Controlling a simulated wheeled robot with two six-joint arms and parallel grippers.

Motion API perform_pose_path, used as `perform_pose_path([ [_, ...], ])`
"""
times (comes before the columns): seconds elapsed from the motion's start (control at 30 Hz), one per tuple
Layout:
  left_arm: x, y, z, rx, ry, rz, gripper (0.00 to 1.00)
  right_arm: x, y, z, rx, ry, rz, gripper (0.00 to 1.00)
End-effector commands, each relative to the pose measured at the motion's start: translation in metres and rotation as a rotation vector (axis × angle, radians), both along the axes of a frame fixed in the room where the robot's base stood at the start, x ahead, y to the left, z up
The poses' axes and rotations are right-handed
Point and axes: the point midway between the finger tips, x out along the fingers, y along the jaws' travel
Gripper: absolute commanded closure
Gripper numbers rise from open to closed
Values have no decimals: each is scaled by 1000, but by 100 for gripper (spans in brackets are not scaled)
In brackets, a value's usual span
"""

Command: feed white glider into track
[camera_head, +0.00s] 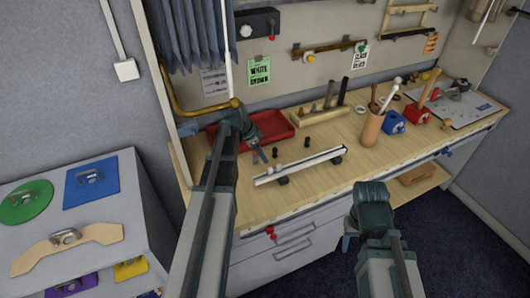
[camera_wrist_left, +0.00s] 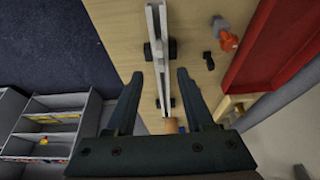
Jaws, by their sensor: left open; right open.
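A white track (camera_head: 300,166) lies on black feet near the bench's front edge; it also shows in the left wrist view (camera_wrist_left: 154,30). My left gripper (camera_head: 259,153) is open just left of the track's left end. In its wrist view the open fingers (camera_wrist_left: 156,85) are on either side of the track's end, with no contact visible. I cannot make out a white glider for certain. My right gripper (camera_head: 368,205) is open in front of the bench; its fingertips are mostly hidden.
A red tray (camera_head: 285,133) lies behind my left gripper. A brass rod (camera_head: 185,111) and blue curtain (camera_head: 197,35) are at the left.

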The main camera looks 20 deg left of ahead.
Motion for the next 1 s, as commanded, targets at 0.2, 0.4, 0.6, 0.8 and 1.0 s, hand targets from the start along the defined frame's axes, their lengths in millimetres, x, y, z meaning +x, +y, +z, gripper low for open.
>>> perform_pose_path([
  [0.2, -9, 7, 32, 0, 0, -1, 47, 0, 0, 32, 1, 0, -4, 47],
  [0.4, -11, 9, 36, 0, 0, -1, 47, 0, 0, 36, 1, 0, -6, 47],
  [0.6, -11, 9, 35, 0, 0, -1, 47, 0, 0, 35, 1, 0, -6, 47],
  [0.8, -11, 9, 35, 0, 0, -1, 47, 0, 0, 35, 1, 0, -5, 47],
  [1.0, -11, 9, 35, 0, 0, -1, 47, 0, 0, 35, 1, 0, -5, 47],
])
